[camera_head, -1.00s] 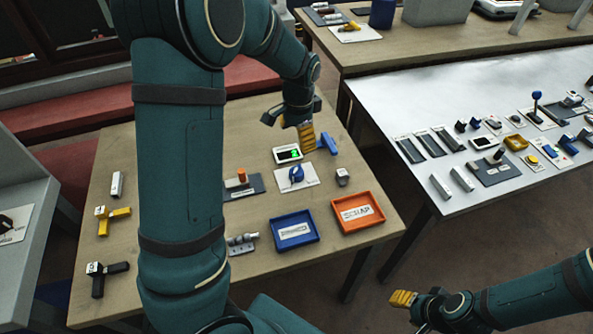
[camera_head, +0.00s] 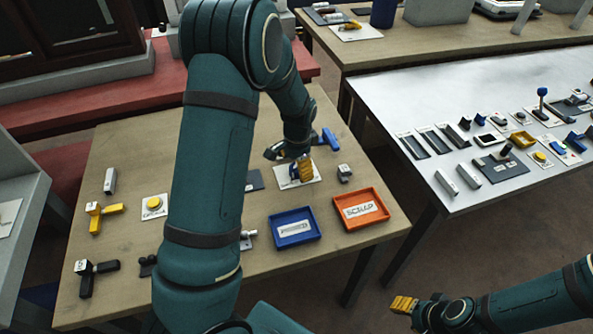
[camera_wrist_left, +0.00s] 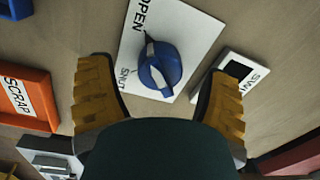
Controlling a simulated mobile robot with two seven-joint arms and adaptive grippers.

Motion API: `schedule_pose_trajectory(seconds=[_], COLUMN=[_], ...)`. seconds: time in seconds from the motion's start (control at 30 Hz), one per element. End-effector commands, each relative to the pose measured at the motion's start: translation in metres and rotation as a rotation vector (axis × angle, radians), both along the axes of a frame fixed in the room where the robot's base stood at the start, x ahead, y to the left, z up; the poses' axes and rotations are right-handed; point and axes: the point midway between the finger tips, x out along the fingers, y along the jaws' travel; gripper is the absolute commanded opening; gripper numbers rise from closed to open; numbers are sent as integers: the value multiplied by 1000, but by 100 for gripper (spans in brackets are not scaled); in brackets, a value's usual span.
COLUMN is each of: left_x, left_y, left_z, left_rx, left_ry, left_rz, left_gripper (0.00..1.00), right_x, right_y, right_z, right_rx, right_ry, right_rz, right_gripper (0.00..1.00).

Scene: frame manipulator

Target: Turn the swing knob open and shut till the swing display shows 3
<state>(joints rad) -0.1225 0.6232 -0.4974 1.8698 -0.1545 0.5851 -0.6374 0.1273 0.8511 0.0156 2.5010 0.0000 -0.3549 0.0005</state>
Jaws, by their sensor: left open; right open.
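The blue swing knob (camera_wrist_left: 158,66) stands on a white plate (camera_wrist_left: 190,25) marked OPEN and SHUT in the left wrist view. My left gripper (camera_head: 301,170) is over it, open, with one yellow finger on each side of the knob and gaps between. The swing display (camera_wrist_left: 238,70) lies beside the right finger, partly covered; its dark screen shows, but I can read no digit. In the head view my left arm and gripper hide the display and most of the knob. My right gripper (camera_head: 403,304) is open and empty, off to the lower right, away from the tables.
A blue tray (camera_head: 294,243) and an orange SCRAP tray (camera_head: 382,222) stand in front of the plate. A blue T-shaped handle (camera_head: 324,139) lies close behind my left gripper. A small grey block (camera_head: 344,173) is to its right. A white-topped table (camera_head: 395,92) with several parts stands at right.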

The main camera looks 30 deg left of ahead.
Motion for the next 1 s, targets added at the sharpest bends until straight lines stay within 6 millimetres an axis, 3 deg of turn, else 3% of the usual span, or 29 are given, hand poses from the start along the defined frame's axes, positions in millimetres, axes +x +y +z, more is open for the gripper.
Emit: schedule_pose_trajectory(seconds=[0.2,0.5,0.7,1.0], left_x=[1,1,1,0], left_y=[1,0,0,0], left_z=[-15,-16,-16,-16], left_rx=[-1,0,0,0], left_ry=[-1,-1,-1,2], left_rz=[2,1,1,19], left_gripper=[78,79,9,8], right_x=[1,1,1,1], right_y=[0,0,0,0], right_z=[-4,-4,-4,-3], right_rx=[0,0,0,0], right_ry=[-2,-3,-3,-2], right_rz=[-1,-1,-1,-1], right_gripper=[47,47,47,47])
